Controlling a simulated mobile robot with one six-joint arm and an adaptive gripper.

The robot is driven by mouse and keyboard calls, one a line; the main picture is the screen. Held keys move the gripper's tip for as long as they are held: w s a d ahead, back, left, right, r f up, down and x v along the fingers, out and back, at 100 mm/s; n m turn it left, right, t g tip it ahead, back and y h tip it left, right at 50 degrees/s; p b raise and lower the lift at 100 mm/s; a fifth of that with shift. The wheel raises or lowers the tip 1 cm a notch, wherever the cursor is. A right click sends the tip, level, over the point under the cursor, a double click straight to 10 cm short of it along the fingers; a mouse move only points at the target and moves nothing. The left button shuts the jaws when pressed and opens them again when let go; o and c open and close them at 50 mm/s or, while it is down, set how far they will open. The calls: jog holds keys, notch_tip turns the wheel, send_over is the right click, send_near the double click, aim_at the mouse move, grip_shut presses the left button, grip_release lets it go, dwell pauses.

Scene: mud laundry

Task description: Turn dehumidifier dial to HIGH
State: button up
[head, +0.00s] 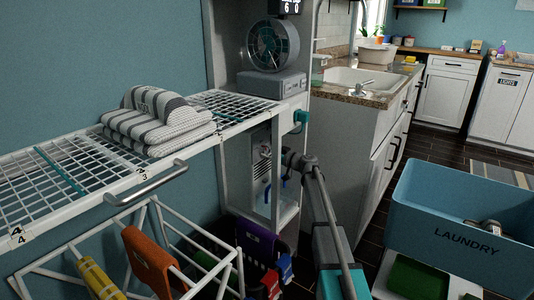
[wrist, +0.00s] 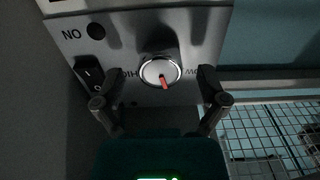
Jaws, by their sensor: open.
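The dehumidifier panel (wrist: 125,35) fills the upper part of the wrist view, with its lettering upside down. Its round silver dial (wrist: 152,70) has a red pointer directed down and slightly right in that picture. Part of the HIGH label shows left of the dial, and a partly hidden label is on the right. My gripper (wrist: 150,78) is open, with one finger on each side of the dial and visible gaps between. In the head view my gripper (head: 287,157) is at the lower shelf, where the grey unit (head: 261,178) is partly hidden.
A black rocker switch (wrist: 90,75) sits beside the left finger. In the head view, a wire drying rack (head: 70,175) with folded striped towels (head: 155,122) extends left. A fan (head: 272,45) stands above. A blue laundry bin (head: 450,215) is at right.

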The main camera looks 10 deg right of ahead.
jog(key=shift+w+a, duration=0.2)
jog(key=c, duration=1.1)
jog(key=shift+c, duration=0.2)
jog(key=shift+m, duration=2.3)
jog(key=o, duration=1.1)
jog(key=shift+o, duration=0.2)
